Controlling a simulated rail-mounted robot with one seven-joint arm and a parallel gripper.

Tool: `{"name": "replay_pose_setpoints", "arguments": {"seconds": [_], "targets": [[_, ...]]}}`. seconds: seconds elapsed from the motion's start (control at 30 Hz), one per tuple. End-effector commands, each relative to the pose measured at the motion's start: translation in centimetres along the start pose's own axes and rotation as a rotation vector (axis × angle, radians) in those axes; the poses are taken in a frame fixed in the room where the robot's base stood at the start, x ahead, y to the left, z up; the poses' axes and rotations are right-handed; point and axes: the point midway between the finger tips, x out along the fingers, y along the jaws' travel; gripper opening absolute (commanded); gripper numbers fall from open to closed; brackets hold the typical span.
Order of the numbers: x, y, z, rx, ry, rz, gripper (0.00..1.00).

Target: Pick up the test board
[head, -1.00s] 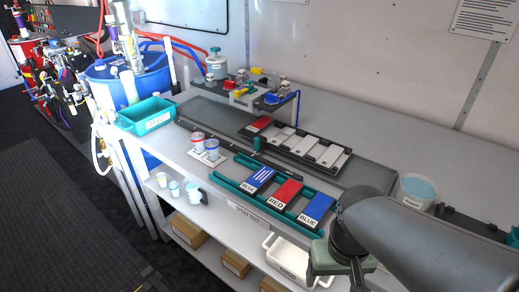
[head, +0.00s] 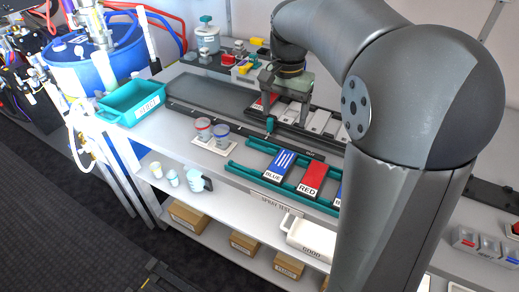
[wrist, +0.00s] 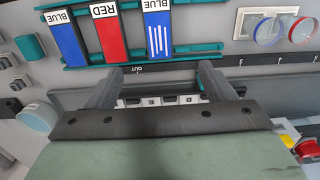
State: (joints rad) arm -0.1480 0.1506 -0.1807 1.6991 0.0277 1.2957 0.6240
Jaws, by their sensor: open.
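My gripper (head: 285,116) is open and empty above the dark rack (head: 325,145), fingers pointing down. The rack holds several white boards (head: 318,122) and a red board (head: 262,102) at its left end, partly hidden by my gripper. Between the fingers in the wrist view (wrist: 160,82), pale board ends (wrist: 168,100) show; the rest is hidden by the gripper body. In front, a teal rack (head: 235,166) holds a striped blue board (head: 279,163), a red board (head: 312,178) and a blue board (head: 338,195), mostly behind my arm. Which is the test board I cannot tell.
Two cups (head: 204,127) stand on a white plate left of the teal rack. A teal bin (head: 135,102) is at the bench's left end. A white GOOD tray (head: 306,240) sits low in front. A small teal post (head: 270,125) stands near the gripper.

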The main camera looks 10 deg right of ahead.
Motion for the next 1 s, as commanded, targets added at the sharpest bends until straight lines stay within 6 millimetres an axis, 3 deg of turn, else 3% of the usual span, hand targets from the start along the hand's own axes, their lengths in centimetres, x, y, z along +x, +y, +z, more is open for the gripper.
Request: {"name": "replay_pose_setpoints", "arguments": {"seconds": [0.5,0.77,1.0], "targets": [[10.0,0.0,0.0,0.002,-0.002,0.002,0.76],[12.1,-0.1,0.0,0.001,0.000,0.000,0.76],[15.5,-0.2,0.1,0.001,-0.003,0.002,0.76]]}}
